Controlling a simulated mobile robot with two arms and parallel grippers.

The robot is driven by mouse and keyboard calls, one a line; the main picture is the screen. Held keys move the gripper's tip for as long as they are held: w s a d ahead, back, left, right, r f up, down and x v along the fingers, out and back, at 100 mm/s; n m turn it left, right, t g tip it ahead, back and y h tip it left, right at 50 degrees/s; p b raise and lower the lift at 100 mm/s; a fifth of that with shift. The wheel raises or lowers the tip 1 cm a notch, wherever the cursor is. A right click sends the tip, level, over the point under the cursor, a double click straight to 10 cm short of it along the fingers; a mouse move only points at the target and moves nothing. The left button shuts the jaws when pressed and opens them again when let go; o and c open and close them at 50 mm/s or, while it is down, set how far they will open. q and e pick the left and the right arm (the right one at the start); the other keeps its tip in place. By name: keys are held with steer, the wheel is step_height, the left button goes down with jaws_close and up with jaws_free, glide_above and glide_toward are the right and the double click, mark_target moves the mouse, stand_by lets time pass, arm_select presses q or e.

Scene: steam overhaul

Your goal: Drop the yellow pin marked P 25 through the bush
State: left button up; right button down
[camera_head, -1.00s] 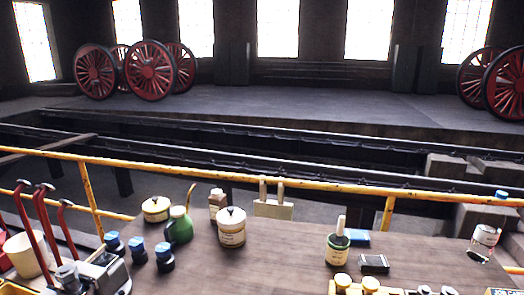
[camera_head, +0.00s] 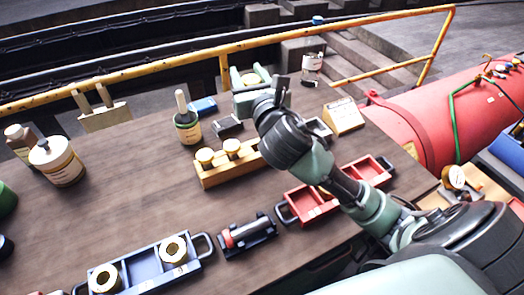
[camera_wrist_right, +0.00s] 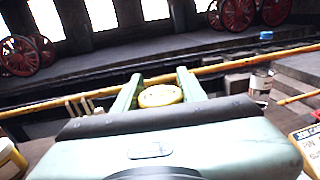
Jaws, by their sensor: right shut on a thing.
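My right gripper (camera_head: 250,78) is shut on a yellow-topped pin (camera_head: 250,79) and holds it up above the far side of the bench. In the right wrist view the pin's round yellow head (camera_wrist_right: 160,95) sits between the two green fingers; its marking cannot be read. Two more yellow-topped pins (camera_head: 205,155) (camera_head: 232,147) stand in a wooden rack (camera_head: 222,176). Two pale ring-shaped bushes with dark holes (camera_head: 174,248) (camera_head: 105,278) sit in a blue tray (camera_head: 146,280) at the near left, well away from the gripper. My left gripper is not in view.
A red tray (camera_head: 310,208) and a small dark fixture with a red-and-silver cylinder (camera_head: 246,234) lie near the front edge. A green bottle (camera_head: 187,123), white tub (camera_head: 57,162) and sign block (camera_head: 343,117) stand around. A yellow rail (camera_head: 150,73) runs behind. Bench left of the rack is clear.

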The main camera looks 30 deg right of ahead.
steer(key=shift+h, duration=0.3)
steer(key=f+b, duration=0.1)
steer(key=f, duration=0.3)
steer(key=d+f+b, duration=0.1)
steer(key=f, duration=0.9)
steer(key=shift+w+d+f+b, duration=0.1)
steer(key=shift+w+d+b, duration=0.2)
steer(key=shift+d+b, duration=0.1)
step_height(320, 180, down, 4)
steer(key=shift+r+b, duration=0.25)
steer(key=shift+b, duration=0.2)
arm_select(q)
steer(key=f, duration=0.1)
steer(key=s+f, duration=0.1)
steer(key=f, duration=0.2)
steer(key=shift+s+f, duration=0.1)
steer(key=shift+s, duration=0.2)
arm_select(e)
steer(key=shift+f, duration=0.3)
steer(key=c, duration=1.2)
jaws_free()
steer(key=shift+f, duration=0.25)
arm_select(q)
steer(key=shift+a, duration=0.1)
arm_select(e)
steer(key=shift+o, duration=0.5)
steer(key=shift+r, duration=0.1)
